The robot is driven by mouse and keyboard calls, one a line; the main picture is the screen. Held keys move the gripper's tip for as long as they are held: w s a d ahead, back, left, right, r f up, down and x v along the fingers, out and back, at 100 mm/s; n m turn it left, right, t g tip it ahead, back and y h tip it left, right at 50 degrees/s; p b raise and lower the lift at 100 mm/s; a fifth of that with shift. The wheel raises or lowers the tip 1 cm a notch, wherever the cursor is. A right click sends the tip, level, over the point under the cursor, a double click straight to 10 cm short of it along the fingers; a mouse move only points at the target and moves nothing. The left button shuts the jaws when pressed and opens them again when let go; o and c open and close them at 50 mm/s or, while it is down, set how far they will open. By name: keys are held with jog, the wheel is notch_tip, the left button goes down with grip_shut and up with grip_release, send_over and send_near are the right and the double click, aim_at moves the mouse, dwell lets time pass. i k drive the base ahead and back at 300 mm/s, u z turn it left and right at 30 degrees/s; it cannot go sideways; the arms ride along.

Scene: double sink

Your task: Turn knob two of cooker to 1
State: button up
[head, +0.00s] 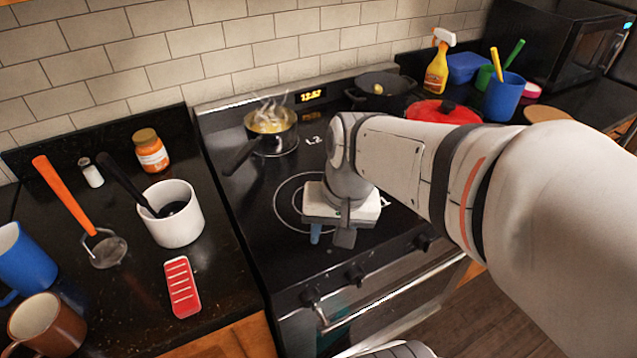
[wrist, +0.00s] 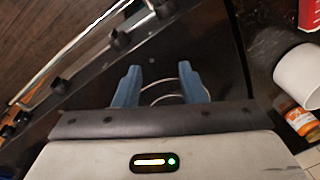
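The cooker (head: 262,225) has a black glass top and a row of dark knobs along its front edge. Its left knob (head: 310,297) and second knob from the left (head: 355,273) show in the head view. In the wrist view, the second knob (wrist: 120,40) and left knob (wrist: 165,8) lie beyond my fingers, towards the top. The knob settings are too small to read. My gripper (head: 330,237) points down over the cooktop, behind the knobs and apart from them. Its blue fingers are spread and empty in the wrist view (wrist: 160,85).
A steaming pot (head: 271,130) stands on the back left burner, a dark pan (head: 380,88) at back right, and a red-lidded pot (head: 443,112) in front of it. The oven handle (head: 395,292) runs below the knobs. A white mug (head: 172,213) stands on the left counter.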

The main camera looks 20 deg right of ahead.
aim_at(356, 276)
jog(key=u, duration=0.15)
jog(key=k, duration=0.55)
jog(key=z, duration=2.5)
jog(key=k, duration=0.75)
jog(key=u, duration=2.05)
